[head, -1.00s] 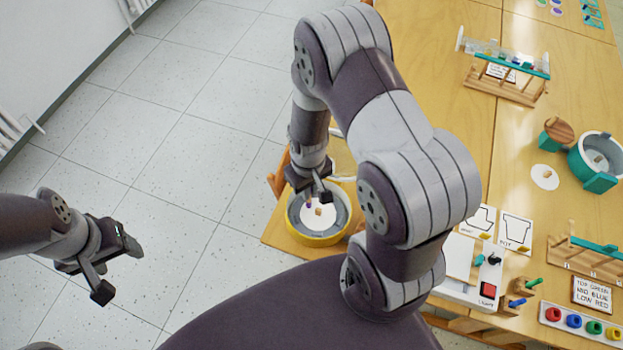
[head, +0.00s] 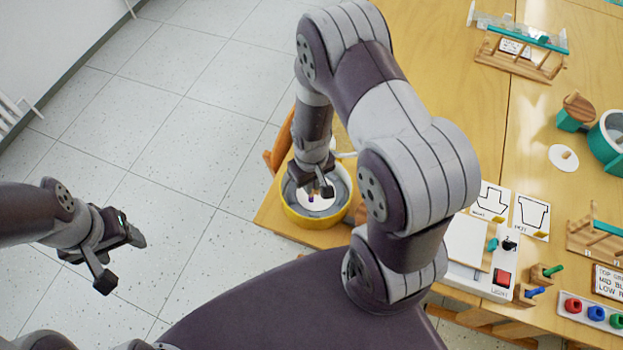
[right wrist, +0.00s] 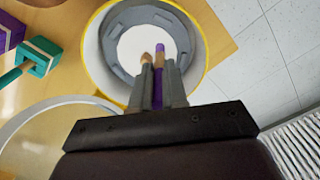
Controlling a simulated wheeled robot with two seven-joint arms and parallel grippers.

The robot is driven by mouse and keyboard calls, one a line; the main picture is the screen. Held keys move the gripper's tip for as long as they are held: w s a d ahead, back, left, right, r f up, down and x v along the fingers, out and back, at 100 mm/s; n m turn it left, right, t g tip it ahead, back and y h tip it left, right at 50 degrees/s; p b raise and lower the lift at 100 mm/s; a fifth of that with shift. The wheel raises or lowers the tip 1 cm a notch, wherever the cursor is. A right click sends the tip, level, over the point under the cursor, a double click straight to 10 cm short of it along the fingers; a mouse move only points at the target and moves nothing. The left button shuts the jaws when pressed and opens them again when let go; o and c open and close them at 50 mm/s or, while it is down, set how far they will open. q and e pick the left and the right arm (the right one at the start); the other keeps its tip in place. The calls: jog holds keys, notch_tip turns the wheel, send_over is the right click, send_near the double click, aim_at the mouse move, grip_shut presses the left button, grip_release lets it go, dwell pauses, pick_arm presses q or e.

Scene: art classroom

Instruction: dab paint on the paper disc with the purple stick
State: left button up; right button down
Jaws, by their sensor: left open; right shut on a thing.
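The white paper disc (head: 303,203) lies in a round grey tub with a yellow rim (head: 290,215) near the table's left edge. In the right wrist view the disc (right wrist: 130,44) has a small wooden peg (right wrist: 146,58) near its middle. My right gripper (head: 322,190) is over the tub, shut on the purple stick (right wrist: 159,50). The stick's end shows past the fingers, over the disc beside the peg. I cannot tell whether it touches the paper. The fingers hide part of the disc. My left gripper (head: 122,260) is open and empty, over the floor at left.
A white switch box (head: 495,265), outline cards (head: 530,215) and paint pots (head: 595,313) stand at the right. A green-and-grey tub (head: 607,150) and another white disc (head: 562,158) are farther back. A wooden rack (head: 520,55) stands at the back.

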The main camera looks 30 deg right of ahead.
jog(key=shift+f, duration=0.1)
jog(key=shift+f, duration=0.15)
dwell(0.3)
jog(key=shift+f+b, duration=0.3)
jog(key=shift+f, duration=0.1)
dwell(0.4)
notch_tip(320, 180, up, 10)
jog(key=p, duration=0.9)
jog(key=shift+r+p, duration=0.15)
jog(key=shift+p, duration=0.2)
